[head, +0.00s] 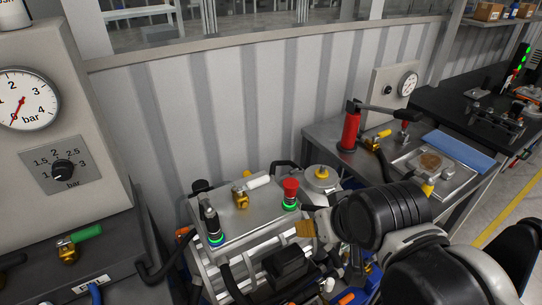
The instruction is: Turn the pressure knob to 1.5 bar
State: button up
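The pressure knob (63,172) is a small black knob on a grey dial plate at the left of the head view. The plate is marked from 1 to 3, with "bar" below. The knob's pointer is too small to read surely. Above it, a round white pressure gauge (27,98) is cut by the left edge; its red needle points down and left. My arm enters from the lower right, and its end (309,229) is over the middle bench unit, well right of the knob and apart from it. The fingers cannot be made out clearly.
A metal unit (250,217) with a red button (290,190), a black switch and hoses stands between the knob panel and my arm. A green-handled valve (75,243) sits below the knob. A bench with a red cylinder (350,130) is at right. The space before the knob looks clear.

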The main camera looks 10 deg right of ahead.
aim_at(62, 168)
jog(key=u, duration=1.45)
